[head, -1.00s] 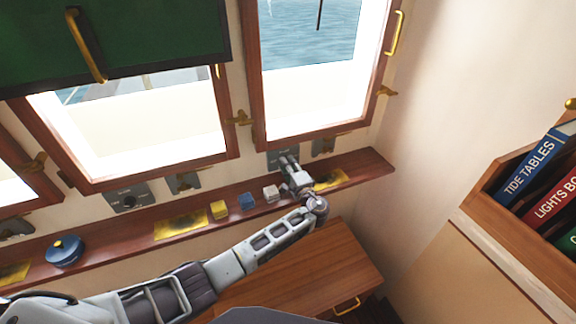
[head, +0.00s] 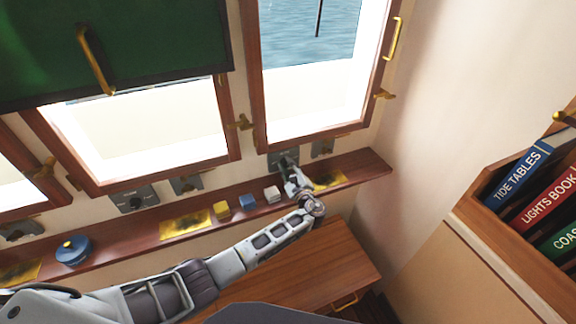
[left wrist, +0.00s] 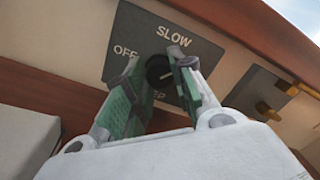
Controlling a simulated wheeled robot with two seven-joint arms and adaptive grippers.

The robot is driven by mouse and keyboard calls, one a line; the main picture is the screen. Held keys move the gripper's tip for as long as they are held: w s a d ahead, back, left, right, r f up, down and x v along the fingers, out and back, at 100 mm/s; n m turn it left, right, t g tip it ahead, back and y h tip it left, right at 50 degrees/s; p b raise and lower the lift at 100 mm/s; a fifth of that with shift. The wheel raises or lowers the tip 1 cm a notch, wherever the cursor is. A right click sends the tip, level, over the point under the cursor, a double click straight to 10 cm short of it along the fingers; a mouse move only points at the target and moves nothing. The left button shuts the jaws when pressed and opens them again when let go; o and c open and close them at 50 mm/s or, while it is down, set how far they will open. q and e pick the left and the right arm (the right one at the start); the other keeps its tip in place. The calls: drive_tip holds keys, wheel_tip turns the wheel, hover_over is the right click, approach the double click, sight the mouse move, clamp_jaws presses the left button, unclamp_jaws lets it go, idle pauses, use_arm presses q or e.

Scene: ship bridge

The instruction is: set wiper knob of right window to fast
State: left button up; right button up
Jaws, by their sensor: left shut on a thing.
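The wiper knob (left wrist: 158,72) of the right window is a round black knob on a dark grey panel (left wrist: 190,48). The panel shows SLOW above the knob and OFF to its left; a lower label is partly hidden, ending in EP. A light line on the knob slants; the setting it marks is unclear. My left gripper (left wrist: 155,85) has its green-padded fingers on both sides of the knob, shut on it. In the head view the left gripper (head: 290,172) reaches the panel (head: 276,158) under the right window (head: 315,75), hiding the knob. My right gripper is not seen.
A wooden shelf (head: 345,168) runs below the windows with yellow, blue and white blocks, yellow sheets and a blue lidded pot (head: 73,251). Another knob panel (head: 132,201) is at left. A brass latch (left wrist: 268,110) sits beside the knob panel. A bookshelf (head: 470,212) stands at right.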

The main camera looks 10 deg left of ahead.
use_arm(q)
drive_tip(key=m, duration=0.5)
drive_tip(key=shift+f+m+p, duration=0.15)
drive_tip(key=shift+m+p, duration=0.15)
drive_tip(key=shift+s+m, duration=0.1)
drive_tip(key=shift+m, duration=0.2)
drive_tip(key=o, duration=1.1)
drive_tip(key=shift+c, duration=0.2)
drive_tip(key=v, duration=1.2)
